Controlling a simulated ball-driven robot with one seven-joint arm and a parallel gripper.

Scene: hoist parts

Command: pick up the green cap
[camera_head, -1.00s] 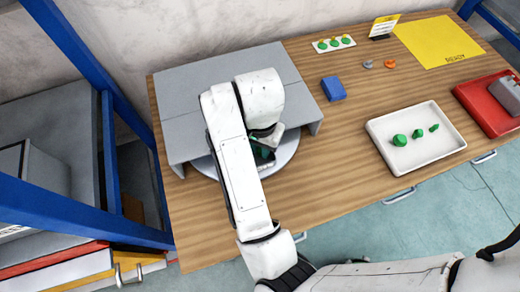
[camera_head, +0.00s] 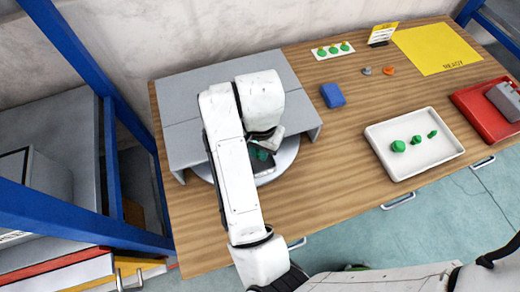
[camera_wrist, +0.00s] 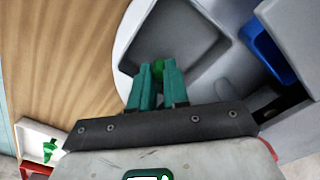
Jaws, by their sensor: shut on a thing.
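My gripper (camera_wrist: 158,82) has teal fingers, shut on a small green piece (camera_wrist: 158,68), which I take to be the green cap. Only a bit of the cap shows between the fingertips. Behind them in the wrist view is a dark grey square recess or dish (camera_wrist: 180,40) on a pale round plate (camera_wrist: 126,38). I cannot tell whether the cap touches it. In the head view my gripper (camera_head: 261,152) is over the round plate (camera_head: 288,160), at the front of a grey raised cover (camera_head: 215,105), and my arm hides much of it.
A white tray (camera_head: 375,135) with green parts (camera_head: 398,146) lies to the right, beside a red tray (camera_head: 470,103). A blue block (camera_head: 332,95), small grey and orange pieces, a white strip (camera_head: 318,53) with green knobs and a yellow mat (camera_head: 435,48) lie further back. Blue posts flank the table.

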